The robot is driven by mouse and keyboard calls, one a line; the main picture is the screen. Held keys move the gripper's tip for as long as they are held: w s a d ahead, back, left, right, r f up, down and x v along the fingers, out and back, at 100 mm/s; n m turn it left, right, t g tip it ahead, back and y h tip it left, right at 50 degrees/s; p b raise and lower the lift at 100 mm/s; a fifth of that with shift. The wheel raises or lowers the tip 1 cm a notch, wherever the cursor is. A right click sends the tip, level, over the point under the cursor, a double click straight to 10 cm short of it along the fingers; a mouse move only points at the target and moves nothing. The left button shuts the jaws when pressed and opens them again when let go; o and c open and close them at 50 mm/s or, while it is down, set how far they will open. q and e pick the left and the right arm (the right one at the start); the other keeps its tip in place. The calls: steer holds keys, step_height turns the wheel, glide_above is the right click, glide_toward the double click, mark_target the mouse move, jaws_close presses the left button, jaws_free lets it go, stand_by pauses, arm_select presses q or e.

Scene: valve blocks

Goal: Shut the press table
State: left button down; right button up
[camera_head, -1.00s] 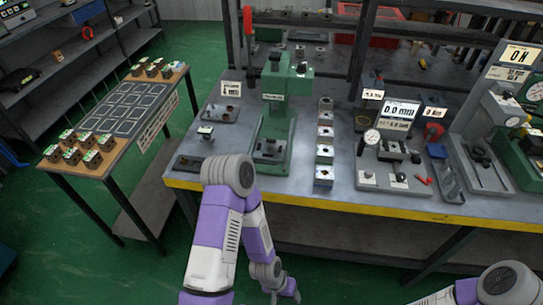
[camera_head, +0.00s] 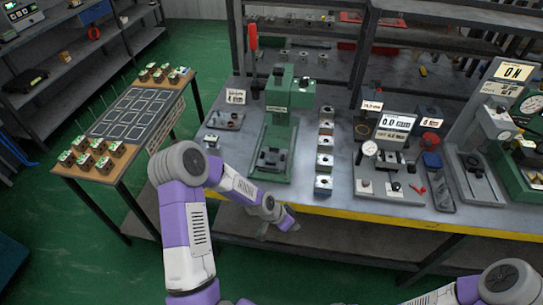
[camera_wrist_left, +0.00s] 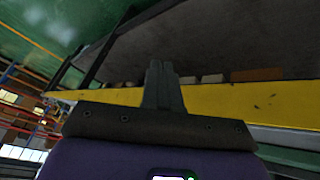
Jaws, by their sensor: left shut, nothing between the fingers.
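The green press (camera_head: 279,110) stands upright on the grey bench, with a red-handled lever (camera_head: 253,38) at its upper left. Its table (camera_head: 270,160), a dark fixture low on the green base, sits under the press head. Whether this table is open or shut is not clear at this size. My left gripper (camera_head: 288,223) is low at the bench's front edge, in front of and below the press base. In the left wrist view its fingers (camera_wrist_left: 161,85) are together and empty, before the yellow edge. My right gripper is out of view.
The bench has a yellow front edge (camera_head: 380,222). A column of blocks (camera_head: 324,160) stands right of the press, then a gauge stand (camera_head: 390,165). A small tray (camera_head: 222,120) lies to its left. A wooden side table (camera_head: 80,172) with several blocks stands at left.

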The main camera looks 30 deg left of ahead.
arm_select(q)
steer(key=w+a+r+m, duration=0.1)
steer(key=w+a+r, duration=0.1)
steer(key=a+r, duration=0.1)
steer(key=w+a+r+m+t, duration=0.1)
steer(key=w+a+r, duration=0.1)
steer(key=a+r, duration=0.1)
steer(key=w+a+r+m+y, duration=0.1)
steer(key=w+a+r+m, duration=0.1)
steer(key=a+r, duration=0.1)
steer(key=shift+w+a+t, duration=0.15)
steer(key=shift+a+t, duration=0.2)
steer(key=shift+t, duration=0.05)
steer(key=w+a+r+m+t+y, duration=0.15)
steer(key=a+r+m, duration=0.25)
steer(key=a+r, duration=0.4)
steer(key=b, duration=0.1)
glide_toward(277, 167)
steer(key=shift+g, duration=0.25)
steer(key=x, duration=0.5)
steer(key=shift+w+d+f, duration=0.1)
steer(key=shift+w, duration=0.1)
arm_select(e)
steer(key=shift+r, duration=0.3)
